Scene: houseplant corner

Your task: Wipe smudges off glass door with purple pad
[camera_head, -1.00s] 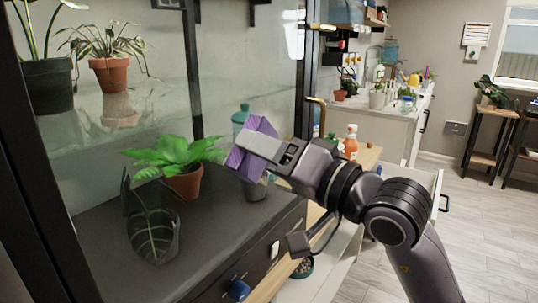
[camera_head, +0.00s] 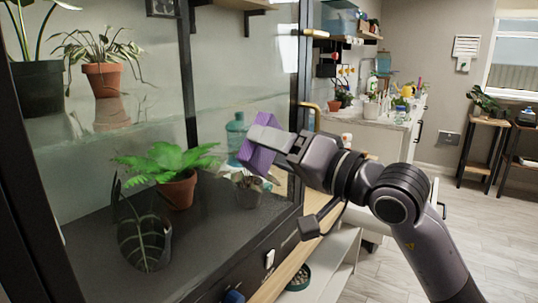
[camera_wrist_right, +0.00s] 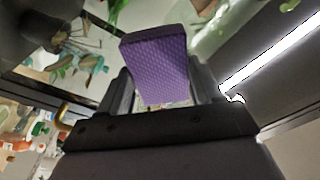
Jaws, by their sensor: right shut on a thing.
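The purple pad (camera_head: 258,158) is held in my right gripper (camera_head: 268,146), which is shut on it. In the right wrist view the pad (camera_wrist_right: 158,68) stands out between the two fingers of the gripper (camera_wrist_right: 165,92). The glass door (camera_head: 245,80) is the dark-framed pane at the left and middle of the head view. The pad is in front of the lower right part of the glass; I cannot tell whether it touches. A faint hazy band (camera_head: 140,118) crosses the glass, and I cannot tell whether it is a smudge. My left gripper is out of view.
Behind the glass are a fern in a terracotta pot (camera_head: 178,188), a dark-leaved plant (camera_head: 146,238), a small grey pot (camera_head: 249,194) and a teal bottle (camera_head: 236,135). A brass handle (camera_head: 311,108) is close to my right gripper. Open floor (camera_head: 490,235) lies to the right.

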